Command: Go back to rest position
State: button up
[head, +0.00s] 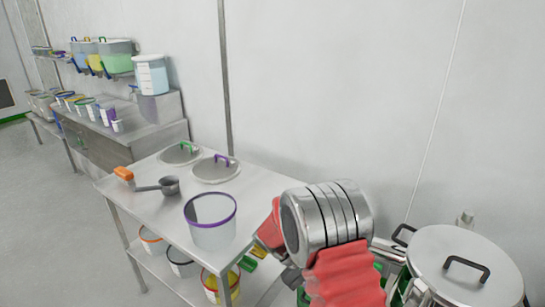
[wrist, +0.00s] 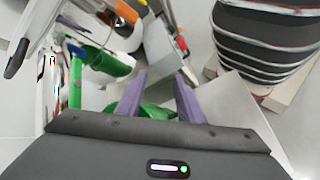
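My gripper (wrist: 160,75) shows in the wrist view with its two purple-grey fingers apart. Nothing is held between them; green parts show beyond and below the fingers. In the head view my arm, with a ringed steel section and red parts, is folded at the lower middle, and I cannot make out the fingers there. The arm is just right of the steel table (head: 150,205) and left of a large lidded steel vessel (head: 470,285).
On the table are a clear purple-rimmed bucket (head: 212,232), two lids (head: 215,172) and a scoop (head: 170,185) with an orange handle. More buckets sit on the lower shelf. A bench (head: 150,120) with containers stands at the back left. The left floor (head: 50,220) is clear.

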jog(key=s+r+m+t+y, duration=0.1)
jog(key=s+r+t+y, duration=0.3)
jog(key=s+r, duration=0.6)
jog(key=s+a+r+m+t+y, duration=0.1)
jog(key=s+r+t+y, duration=0.4)
jog(key=s+r, duration=0.5)
notch_tip(320, 180, up, 6)
jog(key=shift+s+f+m+t, duration=0.2)
jog(key=shift+m+t, duration=0.2)
jog(key=shift+m, duration=0.4)
jog(key=shift+a, duration=0.1)
